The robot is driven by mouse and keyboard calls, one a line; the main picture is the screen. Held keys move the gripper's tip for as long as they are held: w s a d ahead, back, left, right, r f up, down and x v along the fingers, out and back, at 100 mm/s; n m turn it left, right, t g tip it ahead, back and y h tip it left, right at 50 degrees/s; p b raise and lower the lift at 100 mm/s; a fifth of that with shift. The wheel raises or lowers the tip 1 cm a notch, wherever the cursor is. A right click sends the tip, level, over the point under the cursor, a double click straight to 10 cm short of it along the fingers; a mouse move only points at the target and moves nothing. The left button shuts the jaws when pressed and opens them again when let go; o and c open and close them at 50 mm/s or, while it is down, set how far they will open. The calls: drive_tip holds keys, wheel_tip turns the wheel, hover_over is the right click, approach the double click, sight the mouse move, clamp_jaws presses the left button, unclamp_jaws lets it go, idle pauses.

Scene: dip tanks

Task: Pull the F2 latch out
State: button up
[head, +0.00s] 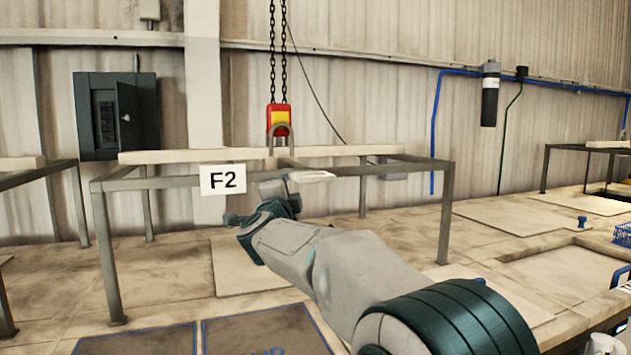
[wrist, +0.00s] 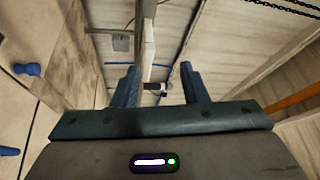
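The white F2 sign (head: 222,180) hangs on the front rail of a grey metal frame (head: 104,250) in the head view. In the wrist view, a small dark piece with a pale end (wrist: 157,87) lies between and beyond the fingertips; it looks like the latch, though it is too small to be sure. My gripper (wrist: 160,84) is open, with one finger on each side of that piece and a visible gap to both. In the head view, my wrist hides the middle of the frame, and I cannot make out the latch there.
A red and yellow hoist block (head: 279,118) with a hook hangs on chains above the frame. Dark blue-edged panels (head: 265,332) lie in the foreground. A dark wall cabinet (head: 116,115) is behind left. A blue knob (wrist: 27,69) shows at left in the wrist view.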

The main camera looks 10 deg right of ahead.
sight(316, 180)
drive_tip(key=w+d+m+g+h+p, duration=0.1)
drive_tip(key=w+d+m+h+p, duration=0.1)
drive_tip(key=w+d, duration=0.1)
drive_tip(key=w+d+m+g+h+p, duration=0.1)
drive_tip(key=w+d+m+h+p, duration=0.1)
drive_tip(key=w, duration=0.3)
drive_tip(key=w+d+m+g+h+p, duration=0.1)
drive_tip(key=w+d+m+h+p, duration=0.1)
drive_tip(key=w+d+m, duration=0.2)
drive_tip(key=shift+w+d+r, duration=0.1)
drive_tip(key=shift+w+r, duration=0.1)
drive_tip(key=shift+w, duration=0.15)
drive_tip(key=shift+w+d, duration=0.3)
drive_tip(key=shift+w, duration=0.15)
